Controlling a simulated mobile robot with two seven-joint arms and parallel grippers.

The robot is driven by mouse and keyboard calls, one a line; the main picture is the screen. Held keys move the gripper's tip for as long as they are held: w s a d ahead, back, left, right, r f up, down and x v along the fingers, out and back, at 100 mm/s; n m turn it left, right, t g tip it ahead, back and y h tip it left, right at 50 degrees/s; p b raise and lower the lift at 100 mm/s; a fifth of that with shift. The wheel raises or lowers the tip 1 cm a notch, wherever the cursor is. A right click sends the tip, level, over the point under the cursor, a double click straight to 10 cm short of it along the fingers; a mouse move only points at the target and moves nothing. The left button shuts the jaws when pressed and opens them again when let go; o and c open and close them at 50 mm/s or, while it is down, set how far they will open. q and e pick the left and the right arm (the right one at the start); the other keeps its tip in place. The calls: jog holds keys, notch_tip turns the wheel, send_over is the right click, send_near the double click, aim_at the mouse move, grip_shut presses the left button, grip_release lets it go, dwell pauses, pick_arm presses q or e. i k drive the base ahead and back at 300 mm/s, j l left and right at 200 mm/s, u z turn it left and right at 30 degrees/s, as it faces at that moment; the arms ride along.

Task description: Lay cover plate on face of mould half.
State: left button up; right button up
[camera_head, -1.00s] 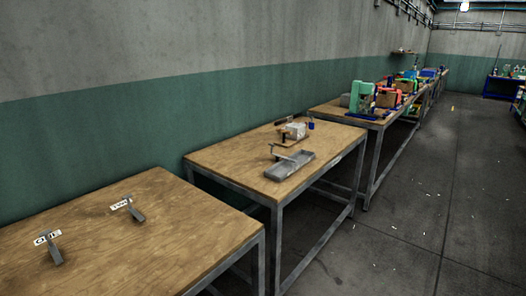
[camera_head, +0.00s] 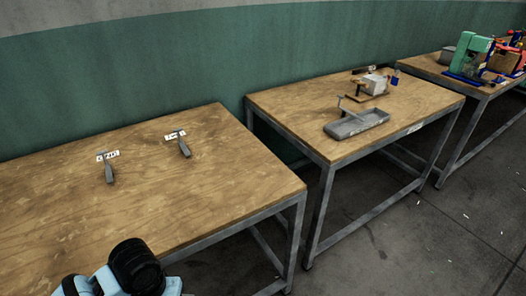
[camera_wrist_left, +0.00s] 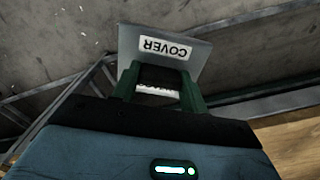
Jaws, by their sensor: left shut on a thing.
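The cover plate (camera_wrist_left: 200,52) is a flat grey plate with a white label reading COVER, upside down in the left wrist view. My left gripper (camera_wrist_left: 160,78) has its two green fingers shut on the plate, held clear of the table above the floor. In the head view only blue and black parts of my arm show at the bottom left; the plate is out of that view. I cannot surely tell a mould half; a pale block (camera_head: 375,83) on a wooden base stands at the back of the middle table. My right gripper is not in view.
The near table (camera_head: 200,212) bears two small grey pieces (camera_head: 109,172) (camera_head: 185,149) beside white labels. The middle table (camera_head: 285,108) holds a grey tray (camera_head: 372,120) with a tool on it. A gap separates these tables. Coloured presses (camera_head: 474,57) stand on the far table.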

aim_at(379, 79)
jog(key=i+l, duration=0.2)
jog(key=l, duration=0.3)
jog(key=i+l, duration=0.25)
jog(key=l, duration=0.25)
jog(key=i+l+u, duration=0.1)
jog(key=l, duration=0.4)
jog(key=i+l, duration=0.3)
jog(key=l, duration=0.25)
jog(key=i+l, duration=0.2)
jog(key=l, duration=0.3)
jog(key=i+l+u, duration=0.1)
jog(key=l, duration=0.4)
jog(key=i+l, duration=0.3)
jog(key=l, duration=0.25)
jog(key=i+l, duration=0.15)
jog(key=l, duration=0.4)
jog(key=i+u, duration=0.05)
